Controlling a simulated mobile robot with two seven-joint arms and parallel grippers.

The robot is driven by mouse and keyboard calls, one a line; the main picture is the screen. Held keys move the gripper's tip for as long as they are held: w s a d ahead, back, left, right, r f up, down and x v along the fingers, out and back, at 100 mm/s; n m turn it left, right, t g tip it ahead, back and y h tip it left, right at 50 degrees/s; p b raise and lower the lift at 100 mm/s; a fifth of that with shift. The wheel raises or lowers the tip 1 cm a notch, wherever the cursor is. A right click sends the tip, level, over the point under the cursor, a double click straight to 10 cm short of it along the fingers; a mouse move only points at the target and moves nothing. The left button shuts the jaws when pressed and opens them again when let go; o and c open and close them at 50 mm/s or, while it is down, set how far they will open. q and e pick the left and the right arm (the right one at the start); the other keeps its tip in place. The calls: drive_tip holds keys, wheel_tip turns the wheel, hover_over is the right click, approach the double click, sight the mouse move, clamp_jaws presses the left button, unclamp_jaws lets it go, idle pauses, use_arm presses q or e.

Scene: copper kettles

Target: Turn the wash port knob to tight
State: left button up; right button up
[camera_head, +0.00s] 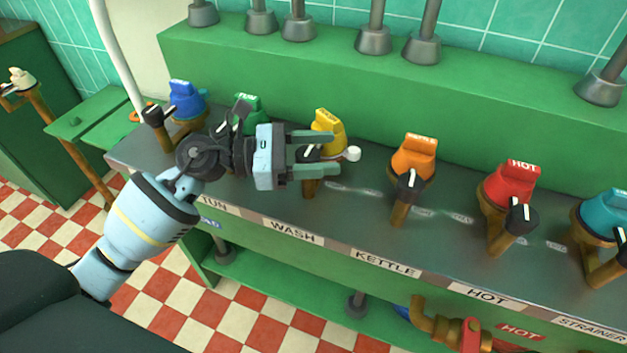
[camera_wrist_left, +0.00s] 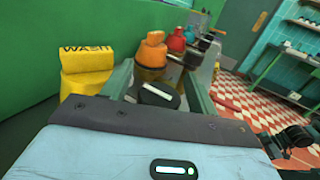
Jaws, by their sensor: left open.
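The yellow wash port (camera_head: 329,133) stands on the metal counter, and its "WASH" lettering also shows in the left wrist view (camera_wrist_left: 86,75). Its black knob (camera_wrist_left: 153,95) has a white line along the top. My left gripper (camera_head: 336,155) is open, with one finger on each side of the knob. A small white round end (camera_head: 352,153) shows just beyond the fingertips.
An orange port (camera_head: 414,158), a red HOT port (camera_head: 512,188) and a teal port (camera_head: 606,217) stand to the right. Green (camera_head: 247,108) and blue (camera_head: 186,100) ports stand to the left. A green ledge (camera_head: 400,100) rises behind. The metal counter (camera_head: 350,215) is clear in front of the fingers.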

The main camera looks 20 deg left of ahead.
use_arm(q)
wheel_tip(320, 180, up, 3)
drive_tip(key=shift+f, duration=0.1)
drive_tip(key=s+d+p, duration=0.1)
drive_tip(key=s+d, duration=0.1)
drive_tip(key=s, duration=0.5)
drive_tip(key=s+d+r+p, duration=0.1)
drive_tip(key=s+d, duration=0.1)
drive_tip(key=s, duration=0.6)
drive_tip(key=shift+s+r, duration=0.2)
drive_tip(key=shift+s, duration=0.1)
